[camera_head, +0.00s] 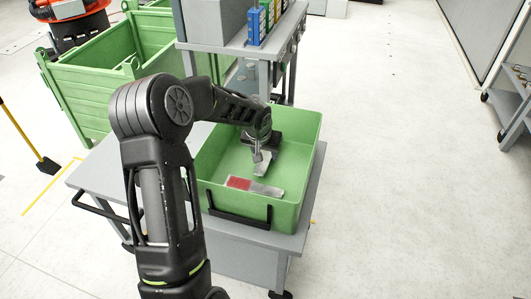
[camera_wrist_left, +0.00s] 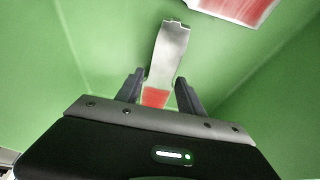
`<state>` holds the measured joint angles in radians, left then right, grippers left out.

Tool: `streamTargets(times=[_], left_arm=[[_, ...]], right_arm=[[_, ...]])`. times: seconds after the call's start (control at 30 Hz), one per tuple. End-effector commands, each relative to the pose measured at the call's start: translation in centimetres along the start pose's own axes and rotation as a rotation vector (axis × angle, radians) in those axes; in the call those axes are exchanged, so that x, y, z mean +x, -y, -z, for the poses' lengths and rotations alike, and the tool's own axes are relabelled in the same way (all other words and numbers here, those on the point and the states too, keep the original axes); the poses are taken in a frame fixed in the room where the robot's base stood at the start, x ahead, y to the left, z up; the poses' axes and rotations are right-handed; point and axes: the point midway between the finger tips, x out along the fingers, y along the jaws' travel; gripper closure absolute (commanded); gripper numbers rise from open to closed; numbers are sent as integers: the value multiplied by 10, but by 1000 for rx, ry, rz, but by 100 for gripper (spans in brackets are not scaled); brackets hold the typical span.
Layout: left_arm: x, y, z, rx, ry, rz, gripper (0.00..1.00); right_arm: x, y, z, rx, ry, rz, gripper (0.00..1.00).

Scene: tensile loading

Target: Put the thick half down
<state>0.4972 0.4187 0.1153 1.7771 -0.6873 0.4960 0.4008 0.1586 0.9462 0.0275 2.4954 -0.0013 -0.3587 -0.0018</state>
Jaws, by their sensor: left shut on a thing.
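My left gripper (camera_head: 258,150) reaches down into a green bin (camera_head: 308,160) that stands on a grey cart. It is shut on a metal half (camera_head: 263,166) with a jagged broken end. In the left wrist view, the half (camera_wrist_left: 168,52) sticks out from between the fingers of my left gripper (camera_wrist_left: 160,92), and its red end (camera_wrist_left: 155,97) sits at the fingers. Another piece (camera_head: 254,187), red and silver, lies on the bin floor just below, and part of it shows in the left wrist view (camera_wrist_left: 240,8). I cannot tell whether the held half touches the floor. My right gripper is not in view.
The bin's walls surround the gripper closely. The grey cart top (camera_head: 95,168) is bare left of the bin. A grey machine with coloured blocks (camera_head: 258,22) stands behind. Larger green crates (camera_head: 85,88) are at the back left.

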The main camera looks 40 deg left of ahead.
Motion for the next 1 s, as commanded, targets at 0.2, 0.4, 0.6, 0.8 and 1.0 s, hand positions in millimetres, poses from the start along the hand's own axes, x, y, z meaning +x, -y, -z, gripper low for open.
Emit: streamTargets(times=[0.2,0.4,0.6,0.8,1.0], left_arm=[[-1,0,0,0,0,0,43],[-1,0,0,-1,0,0,33],[-2,0,1,-1,0,0,33],[-15,0,6,-2,0,0,33],[-50,0,7,-2,-4,1,33]], right_arm=[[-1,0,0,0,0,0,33],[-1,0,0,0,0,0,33],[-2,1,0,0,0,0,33],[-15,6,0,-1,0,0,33],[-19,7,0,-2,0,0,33]])
